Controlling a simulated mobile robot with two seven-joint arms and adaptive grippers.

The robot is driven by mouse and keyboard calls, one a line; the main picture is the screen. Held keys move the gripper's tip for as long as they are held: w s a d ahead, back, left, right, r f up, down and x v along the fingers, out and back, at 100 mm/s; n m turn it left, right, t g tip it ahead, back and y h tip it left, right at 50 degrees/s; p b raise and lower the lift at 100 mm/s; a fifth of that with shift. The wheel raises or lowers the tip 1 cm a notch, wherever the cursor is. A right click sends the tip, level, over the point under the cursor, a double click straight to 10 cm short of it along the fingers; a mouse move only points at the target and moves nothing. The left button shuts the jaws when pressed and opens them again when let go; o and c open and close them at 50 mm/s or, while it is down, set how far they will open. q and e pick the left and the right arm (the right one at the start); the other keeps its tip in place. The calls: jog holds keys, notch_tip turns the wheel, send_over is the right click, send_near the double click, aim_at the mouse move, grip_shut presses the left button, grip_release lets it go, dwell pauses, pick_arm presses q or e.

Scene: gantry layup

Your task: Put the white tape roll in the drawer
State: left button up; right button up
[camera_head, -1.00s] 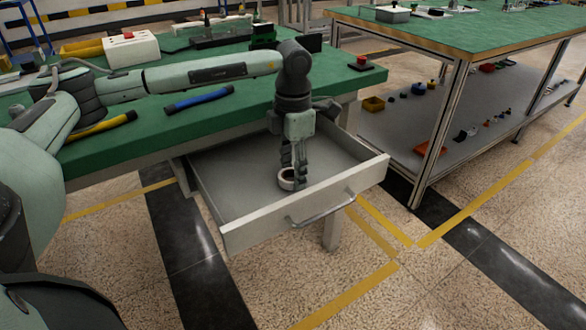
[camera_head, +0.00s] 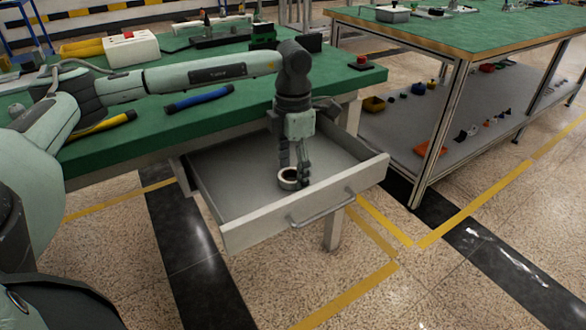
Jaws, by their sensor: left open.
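The white tape roll (camera_head: 288,180) is inside the open drawer (camera_head: 240,205), low near its right part and just behind the front panel. My left gripper (camera_head: 294,172) reaches down into the drawer from above, with its fingers open at the roll. I cannot tell whether a finger still touches the roll. The drawer is pulled out from under the green-topped bench (camera_head: 200,112). My right gripper is not in view.
On the bench lie a blue-handled tool (camera_head: 199,97), a yellow-handled tool (camera_head: 102,127), a white box (camera_head: 129,48) and a red button (camera_head: 361,60). A second bench (camera_head: 470,38) with a lower shelf stands at right. The floor in front is clear.

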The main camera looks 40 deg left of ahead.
pick_arm(q)
jog(key=shift+r, duration=0.85)
notch_tip(320, 180, up, 11)
jog(key=shift+f+p, duration=0.15)
jog(key=shift+p, duration=0.3)
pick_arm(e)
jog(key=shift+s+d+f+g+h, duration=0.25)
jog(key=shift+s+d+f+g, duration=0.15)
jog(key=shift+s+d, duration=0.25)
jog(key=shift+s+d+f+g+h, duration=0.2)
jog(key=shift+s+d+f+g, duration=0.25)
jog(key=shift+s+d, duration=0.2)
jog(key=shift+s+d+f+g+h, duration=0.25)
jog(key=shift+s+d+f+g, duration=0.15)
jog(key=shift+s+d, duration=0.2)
pick_arm(q)
jog(key=shift+c, duration=0.3)
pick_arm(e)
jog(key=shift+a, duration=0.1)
